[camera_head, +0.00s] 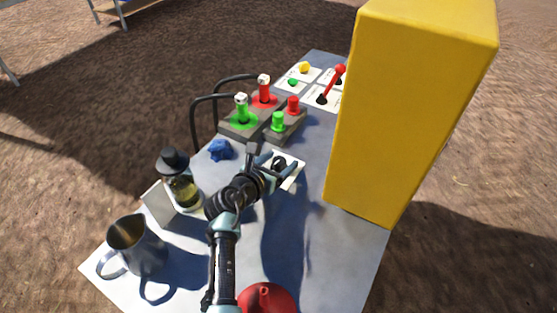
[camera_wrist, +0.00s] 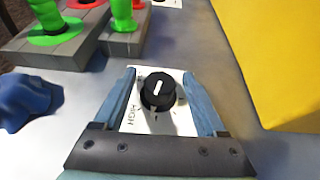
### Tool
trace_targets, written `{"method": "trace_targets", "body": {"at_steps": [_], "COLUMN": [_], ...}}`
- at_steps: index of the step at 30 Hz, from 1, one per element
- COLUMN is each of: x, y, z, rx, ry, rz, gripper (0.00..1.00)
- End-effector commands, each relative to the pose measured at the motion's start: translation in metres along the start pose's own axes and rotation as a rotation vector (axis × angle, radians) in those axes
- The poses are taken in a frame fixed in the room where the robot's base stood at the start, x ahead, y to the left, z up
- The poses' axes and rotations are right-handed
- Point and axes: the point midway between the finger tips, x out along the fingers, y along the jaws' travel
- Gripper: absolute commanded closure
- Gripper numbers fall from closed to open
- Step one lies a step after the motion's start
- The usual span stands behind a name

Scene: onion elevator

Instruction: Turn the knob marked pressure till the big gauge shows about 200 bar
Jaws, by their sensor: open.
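In the wrist view, a black round knob (camera_wrist: 158,90) with a white pointer line sits on a white plate (camera_wrist: 135,122). The pointer points up and slightly right. The word "HIGH" shows on the plate; the rest of its marking is hidden. My gripper (camera_wrist: 156,80) is open, with one finger on each side of the knob and gaps between. In the head view, my gripper (camera_head: 268,159) is over the white plate (camera_head: 294,172), with the knob (camera_head: 279,163) partly hidden. No gauge face is visible; a tall yellow box (camera_head: 405,110) stands at the right with no dial showing.
Green (camera_head: 241,112) and red (camera_head: 264,92) fittings with hoses stand behind the knob. A blue lump (camera_head: 219,150), a lantern (camera_head: 179,182) and a metal mug (camera_head: 137,245) are on the left. A red round object (camera_head: 266,299) is at the front. Bare table (camera_head: 335,245) lies front right.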

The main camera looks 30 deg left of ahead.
Motion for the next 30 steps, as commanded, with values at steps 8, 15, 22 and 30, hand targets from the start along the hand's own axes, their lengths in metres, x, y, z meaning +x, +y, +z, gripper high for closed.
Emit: {"method": "trace_targets", "body": {"at_steps": [8,15,22,30], "x": [-0.019,-0.064,-0.106,-0.129], "y": [0.0,0.001,0.0,0.0], "z": [0.001,0.001,0.001,0.0], "rx": [-0.002,-0.002,0.0,-0.001], "ry": [-0.001,0.0,0.001,0.0], "rz": [0.001,0.003,0.002,0.0], "gripper": [0.27,0.27,0.27,0.27]}}
